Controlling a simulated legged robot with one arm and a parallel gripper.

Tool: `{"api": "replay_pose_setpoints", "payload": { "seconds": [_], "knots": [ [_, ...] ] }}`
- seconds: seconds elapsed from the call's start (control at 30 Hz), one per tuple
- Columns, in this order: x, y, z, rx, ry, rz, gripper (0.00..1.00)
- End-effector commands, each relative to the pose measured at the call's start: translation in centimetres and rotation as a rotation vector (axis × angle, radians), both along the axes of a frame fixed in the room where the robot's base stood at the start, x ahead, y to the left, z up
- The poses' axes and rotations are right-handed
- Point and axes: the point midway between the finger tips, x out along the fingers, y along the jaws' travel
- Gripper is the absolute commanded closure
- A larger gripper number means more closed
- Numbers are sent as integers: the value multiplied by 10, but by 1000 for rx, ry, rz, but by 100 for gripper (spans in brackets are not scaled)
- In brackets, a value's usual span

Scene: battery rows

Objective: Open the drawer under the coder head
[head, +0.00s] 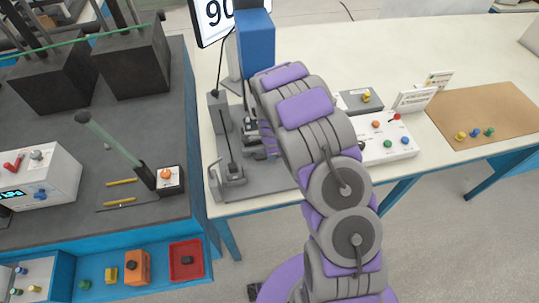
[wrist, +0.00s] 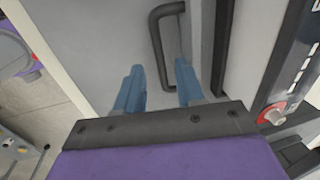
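In the wrist view, a dark bar handle (wrist: 157,48) stands out from a flat grey panel (wrist: 90,35), which may be the drawer front. My gripper (wrist: 158,85) has its two blue fingers apart, with nothing seen between them but panel and the handle's lower end. I cannot tell whether the fingers touch the handle. In the head view, my arm reaches over a grey machine (head: 275,187) with a tall blue block (head: 256,42), possibly the coder head. My fingers and the drawer are hidden there behind the arm.
A red knob (wrist: 276,113) on a dark control panel lies to the right in the wrist view. In the head view, a white control box (head: 388,146) and a brown mat (head: 490,112) sit right of my arm. A dark bench (head: 70,135) stands left, across a narrow gap.

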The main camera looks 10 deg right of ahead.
Motion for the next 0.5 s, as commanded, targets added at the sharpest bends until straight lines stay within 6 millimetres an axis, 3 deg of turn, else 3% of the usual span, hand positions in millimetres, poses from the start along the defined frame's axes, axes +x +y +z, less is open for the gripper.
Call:
{"api": "replay_pose_setpoints", "payload": {
  "seconds": [0.2, 0.5],
  "knots": [
    [5, 0, -19, 0, -4, 0, 62],
    [6, 0, -24, 0, -4, 0, 62]
  ]
}}
